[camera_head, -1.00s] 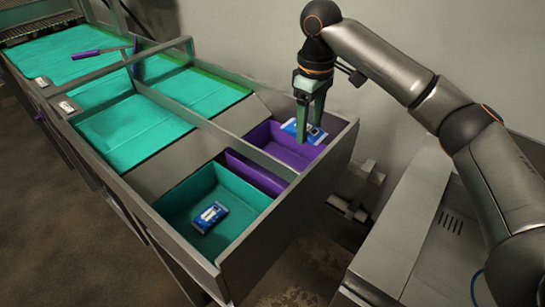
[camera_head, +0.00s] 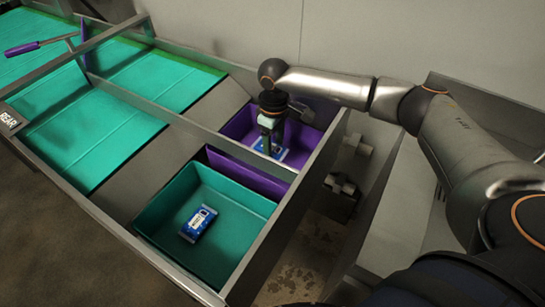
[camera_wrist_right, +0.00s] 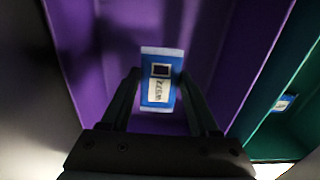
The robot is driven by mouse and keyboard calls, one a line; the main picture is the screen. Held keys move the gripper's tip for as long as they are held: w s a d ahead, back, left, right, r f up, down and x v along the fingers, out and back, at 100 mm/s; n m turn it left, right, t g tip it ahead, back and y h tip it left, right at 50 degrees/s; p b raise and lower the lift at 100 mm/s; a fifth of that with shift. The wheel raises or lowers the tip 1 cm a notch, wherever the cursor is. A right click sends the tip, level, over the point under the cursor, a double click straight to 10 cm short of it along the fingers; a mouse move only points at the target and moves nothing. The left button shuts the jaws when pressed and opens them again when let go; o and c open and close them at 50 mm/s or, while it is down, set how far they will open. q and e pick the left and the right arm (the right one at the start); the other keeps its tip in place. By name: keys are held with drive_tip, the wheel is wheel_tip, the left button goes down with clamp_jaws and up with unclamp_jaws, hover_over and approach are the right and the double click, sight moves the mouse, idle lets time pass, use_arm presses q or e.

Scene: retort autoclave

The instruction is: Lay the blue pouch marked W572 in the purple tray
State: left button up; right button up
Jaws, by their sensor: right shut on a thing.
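A blue pouch (camera_head: 277,153) with a white label is between the fingers of my right gripper (camera_head: 267,147), which is shut on it. The pouch is low inside the purple tray (camera_head: 240,128); I cannot tell whether it touches the floor. In the right wrist view the pouch (camera_wrist_right: 161,62) lies between the two dark fingers (camera_wrist_right: 158,97) over the purple floor. Its label shows small print that looks like W57 and a blurred last character. My left gripper is out of view.
A second blue pouch (camera_head: 198,224) lies in the teal tray (camera_head: 250,205) beside the purple one. Grey frame walls and a purple divider border the trays. A green belt (camera_head: 90,130) stretches to the left, with a purple-handled tool (camera_head: 22,49) at the far left.

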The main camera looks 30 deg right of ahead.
sight(274, 157)
drive_tip(key=shift+f, duration=2.5)
drive_tip(key=shift+f, duration=0.1)
drive_tip(key=o, duration=1.4)
drive_tip(key=shift+c, duration=0.2)
wheel_tip(274, 157, up, 12)
drive_tip(key=shift+r, duration=0.15)
